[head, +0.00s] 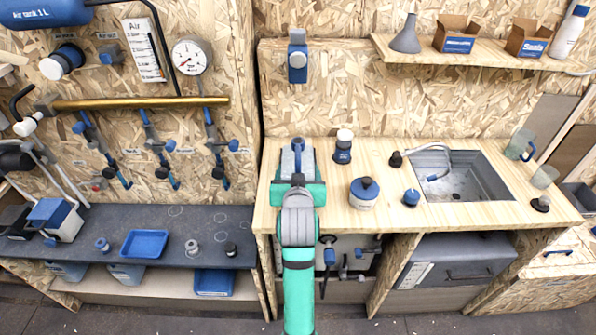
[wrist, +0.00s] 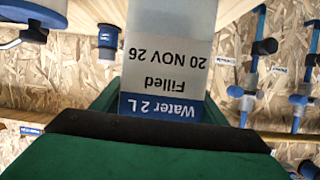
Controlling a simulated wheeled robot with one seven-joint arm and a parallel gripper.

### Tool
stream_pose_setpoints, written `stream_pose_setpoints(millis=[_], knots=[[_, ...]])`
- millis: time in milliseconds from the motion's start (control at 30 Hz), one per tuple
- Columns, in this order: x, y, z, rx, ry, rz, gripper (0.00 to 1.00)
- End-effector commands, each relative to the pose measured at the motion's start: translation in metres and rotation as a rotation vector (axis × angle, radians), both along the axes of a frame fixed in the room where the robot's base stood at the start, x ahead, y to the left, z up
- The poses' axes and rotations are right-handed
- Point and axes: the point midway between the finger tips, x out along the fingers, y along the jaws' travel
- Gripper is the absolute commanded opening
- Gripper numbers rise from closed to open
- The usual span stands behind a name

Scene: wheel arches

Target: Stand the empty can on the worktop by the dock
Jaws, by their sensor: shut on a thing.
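The can (wrist: 165,60), with a white label reading "Filled 20 NOV 26" and a blue band reading "Water 2 L", is between the green fingers of my gripper (wrist: 160,103). Its print is upside down in the wrist view, as is the room behind it. In the head view my gripper (head: 297,165) is over the left end of the pale wooden worktop (head: 385,160), and my arm hides most of the can. I cannot tell whether the can's base touches the worktop. I cannot tell for certain which fixture is the dock.
The sink (head: 462,175) is farther right. A grey-blue fixture (head: 298,62) is on the wall above.

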Motion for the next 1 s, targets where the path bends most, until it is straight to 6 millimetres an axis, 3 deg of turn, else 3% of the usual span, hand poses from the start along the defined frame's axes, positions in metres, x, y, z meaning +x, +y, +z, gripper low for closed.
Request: stream_pose_setpoints(millis=[333,367,400,433,800,1000], knots=[[0.0,0.0,-0.003,0.0,-0.001,0.0,0.4],[0.0,0.0,-0.002,0.0,0.0,0.0,0.74],[0.0,0.0,-0.002,0.0,0.0,0.0,0.83],[0.0,0.0,-0.002,0.0,0.0,0.0,0.85],[-0.001,0.0,0.002,0.0,-0.002,0.0,0.85],[-0.028,0.0,0.011,0.0,-0.002,0.0,0.85]])
